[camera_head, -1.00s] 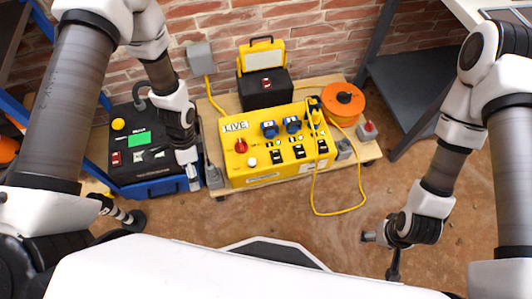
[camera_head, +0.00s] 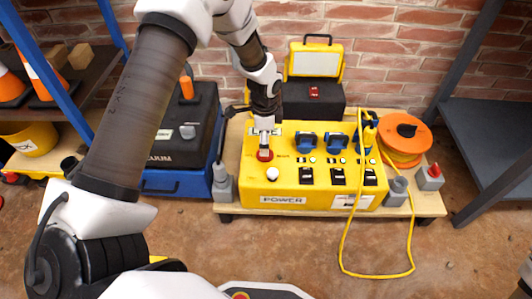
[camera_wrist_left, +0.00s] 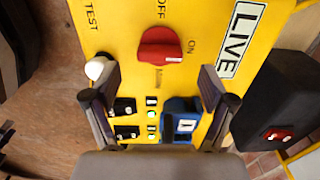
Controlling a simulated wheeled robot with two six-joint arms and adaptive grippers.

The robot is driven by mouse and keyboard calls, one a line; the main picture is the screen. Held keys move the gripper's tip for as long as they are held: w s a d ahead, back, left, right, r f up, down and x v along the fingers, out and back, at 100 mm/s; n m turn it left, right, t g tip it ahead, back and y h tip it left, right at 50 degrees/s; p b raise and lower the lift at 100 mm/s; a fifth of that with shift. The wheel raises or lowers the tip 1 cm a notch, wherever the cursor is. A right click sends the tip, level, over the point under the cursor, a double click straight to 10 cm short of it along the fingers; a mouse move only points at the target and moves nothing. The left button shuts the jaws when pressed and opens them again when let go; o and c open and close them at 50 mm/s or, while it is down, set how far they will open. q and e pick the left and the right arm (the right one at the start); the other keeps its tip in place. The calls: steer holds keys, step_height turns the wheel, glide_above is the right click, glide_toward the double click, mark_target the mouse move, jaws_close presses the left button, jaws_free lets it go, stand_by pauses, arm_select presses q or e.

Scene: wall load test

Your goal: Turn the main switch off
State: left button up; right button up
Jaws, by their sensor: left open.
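The main switch is a red rotary knob (camera_wrist_left: 160,45) on the yellow power box (camera_head: 284,200), with OFF, ON and Main printed around it. Its white mark sits at the lower right of the handle, on the side of the ON label. In the head view the red knob (camera_head: 265,155) shows just below my left gripper (camera_head: 265,138), partly covered by it. In the left wrist view my left gripper (camera_wrist_left: 160,88) is open, its fingers apart on either side below the knob, with nothing between them. I see no contact with the knob. My right gripper is out of view.
A white TEST button (camera_wrist_left: 97,68) lies close to one finger. Blue sockets (camera_head: 306,142) and black switches (camera_head: 306,175) line the box. A yellow cable (camera_head: 345,240) trails from it. A black lamp case (camera_head: 312,98) stands behind, an orange reel (camera_head: 402,132) at right.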

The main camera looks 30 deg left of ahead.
arm_select(q)
step_height(320, 180, down, 4)
steer(key=shift+b, duration=0.7)
steer(key=shift+r, duration=0.1)
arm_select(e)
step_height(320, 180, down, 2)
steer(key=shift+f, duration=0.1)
arm_select(q)
steer(key=c, duration=1.2)
steer(key=shift+o, duration=0.2)
